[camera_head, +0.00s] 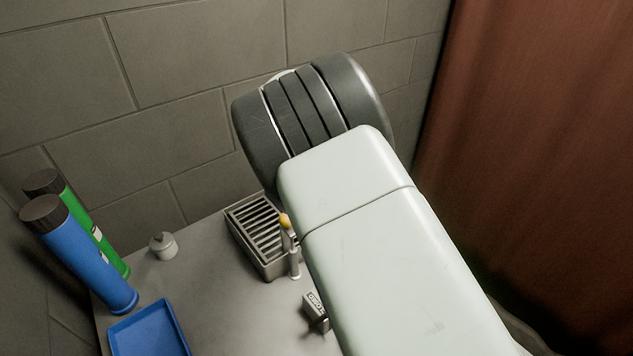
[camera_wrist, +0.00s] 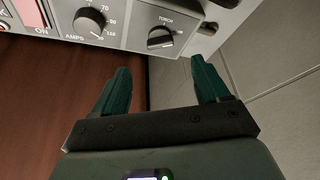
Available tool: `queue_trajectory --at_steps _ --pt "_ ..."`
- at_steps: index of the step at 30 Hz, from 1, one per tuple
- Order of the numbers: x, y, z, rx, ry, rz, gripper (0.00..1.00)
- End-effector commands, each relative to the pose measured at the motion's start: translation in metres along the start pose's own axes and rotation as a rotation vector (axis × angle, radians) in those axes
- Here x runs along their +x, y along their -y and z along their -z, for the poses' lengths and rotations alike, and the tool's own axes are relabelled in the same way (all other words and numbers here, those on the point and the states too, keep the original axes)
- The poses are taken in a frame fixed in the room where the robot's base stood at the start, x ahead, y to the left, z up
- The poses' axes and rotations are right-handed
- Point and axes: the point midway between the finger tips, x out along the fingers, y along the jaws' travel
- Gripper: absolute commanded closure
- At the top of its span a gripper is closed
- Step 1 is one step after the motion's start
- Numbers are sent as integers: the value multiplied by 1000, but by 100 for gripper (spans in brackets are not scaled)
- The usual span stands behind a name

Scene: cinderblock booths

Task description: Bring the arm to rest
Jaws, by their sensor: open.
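My gripper (camera_wrist: 160,64) shows in the wrist view with its two teal fingers spread apart and nothing between them. The fingertips point toward the lower edge of a grey machine's control panel (camera_wrist: 124,30). Whether they touch it is hard to tell. In the head view my arm's pale link and dark banded joint fill the middle and right, and my gripper is out of sight there.
The panel carries an AMPS knob (camera_wrist: 89,22), a TORCH knob (camera_wrist: 161,37) and a red switch (camera_wrist: 30,12). A grey table (camera_head: 215,310) holds a blue canister (camera_head: 80,255), green canister (camera_head: 107,245), lidded pot (camera_head: 163,247), blue tray (camera_head: 150,333) and slotted box (camera_head: 262,240). A red-brown curtain (camera_head: 540,130) hangs right.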

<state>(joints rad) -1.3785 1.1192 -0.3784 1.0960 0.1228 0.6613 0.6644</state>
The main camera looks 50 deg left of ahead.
Motion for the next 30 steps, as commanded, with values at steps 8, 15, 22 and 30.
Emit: queue_trajectory --at_steps 8,15,22,30 --pt "-20 0 0 0 1 0 26" --pt "-20 0 0 0 1 0 26" --pt "-20 0 0 0 0 0 26" --pt "-43 -36 26 48 5 -2 26"
